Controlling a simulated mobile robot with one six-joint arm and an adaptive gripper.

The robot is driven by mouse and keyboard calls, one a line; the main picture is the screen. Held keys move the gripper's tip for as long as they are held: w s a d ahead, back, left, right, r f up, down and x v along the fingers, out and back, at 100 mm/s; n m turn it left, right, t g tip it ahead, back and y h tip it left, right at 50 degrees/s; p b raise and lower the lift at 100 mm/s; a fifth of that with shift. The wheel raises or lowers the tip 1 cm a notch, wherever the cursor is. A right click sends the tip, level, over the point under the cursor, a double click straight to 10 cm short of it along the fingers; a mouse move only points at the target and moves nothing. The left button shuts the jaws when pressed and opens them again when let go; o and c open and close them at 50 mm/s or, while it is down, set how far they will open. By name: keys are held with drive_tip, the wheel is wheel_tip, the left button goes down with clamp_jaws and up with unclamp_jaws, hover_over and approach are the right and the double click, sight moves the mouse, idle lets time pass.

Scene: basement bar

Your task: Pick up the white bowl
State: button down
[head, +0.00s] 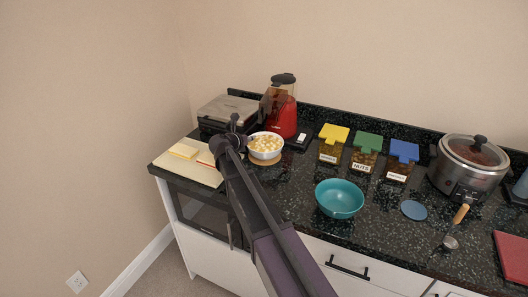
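The white bowl (266,155) stands upright on a round wooden coaster on the dark counter, left of centre in the head view. It is filled with pale yellow pieces. My gripper (238,134) is at the bowl's left side, over or close to its left rim. My arm covers part of the counter in front of the bowl. The fingers are small and dark and partly overlap each other, so I cannot tell whether they touch the bowl or how far apart they are.
A red blender (283,112) stands close behind the bowl, and a grey press (228,108) behind left. A cutting board (195,172) lies left. A teal bowl (340,198), several lidded jars (365,158), a blue coaster (414,210) and a cooker (468,170) are right.

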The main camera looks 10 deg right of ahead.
drive_tip(key=shift+r, duration=0.25)
idle(0.4)
wheel_tip(320, 180, up, 3)
drive_tip(key=p, duration=0.3)
drive_tip(key=shift+s+r+p, duration=0.15)
drive_tip(key=shift+r+p, duration=0.2)
drive_tip(key=shift+p, duration=0.2)
drive_tip(key=s+a, duration=0.2)
drive_tip(key=s, duration=1.3)
drive_tip(key=shift+s+r+p, duration=0.3)
drive_tip(key=shift+r+p, duration=0.15)
wheel_tip(320, 180, up, 2)
drive_tip(key=shift+r+p, duration=0.1)
drive_tip(key=shift+p, duration=1)
drive_tip(key=shift+s, duration=0.15)
